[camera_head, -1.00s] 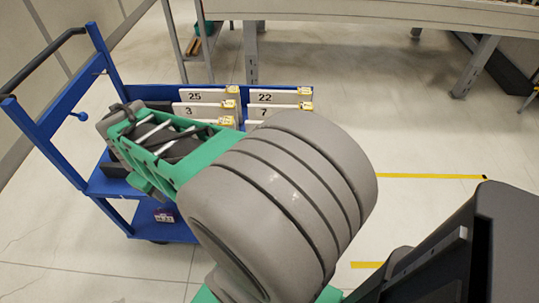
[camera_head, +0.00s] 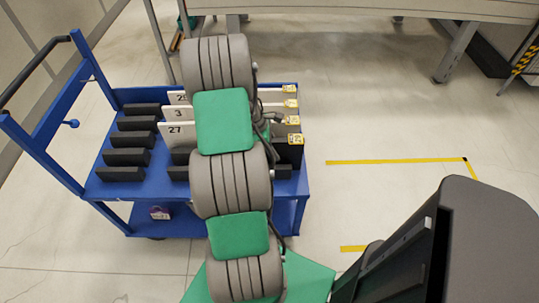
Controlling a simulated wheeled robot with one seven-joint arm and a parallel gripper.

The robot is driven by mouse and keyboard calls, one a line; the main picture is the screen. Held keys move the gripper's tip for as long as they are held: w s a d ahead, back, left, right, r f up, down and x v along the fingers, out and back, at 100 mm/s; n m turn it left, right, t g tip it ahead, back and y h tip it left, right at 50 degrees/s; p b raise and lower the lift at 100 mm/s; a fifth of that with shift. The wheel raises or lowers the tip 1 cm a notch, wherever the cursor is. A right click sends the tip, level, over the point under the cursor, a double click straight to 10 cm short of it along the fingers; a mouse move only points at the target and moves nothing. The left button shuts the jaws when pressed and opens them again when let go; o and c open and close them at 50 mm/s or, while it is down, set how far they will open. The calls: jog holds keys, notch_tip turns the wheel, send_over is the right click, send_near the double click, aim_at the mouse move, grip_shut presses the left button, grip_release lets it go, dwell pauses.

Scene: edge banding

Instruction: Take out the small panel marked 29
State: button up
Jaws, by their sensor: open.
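No panel marked 29 can be read in the head view. White panels stand in rows on the blue cart (camera_head: 90,190). The panel marked 27 (camera_head: 177,134) is nearest on the left, with the panel marked 3 (camera_head: 176,114) behind it. A panel at the back (camera_head: 178,97) shows only a first digit 2. Right ends of panels with yellow tags (camera_head: 291,103) show to the right of my arm. My arm covers the middle of the cart and most panel faces. My gripper is hidden behind my arm.
Black slotted holders (camera_head: 127,157) stand empty on the cart's left side. The cart's handle (camera_head: 35,60) rises at the left. A long table (camera_head: 350,8) stands at the back.

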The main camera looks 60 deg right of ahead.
jog(key=shift+s+d+f, duration=0.1)
jog(key=shift+f, duration=0.2)
grip_shut()
jog(key=shift+r, duration=0.1)
dwell(1.1)
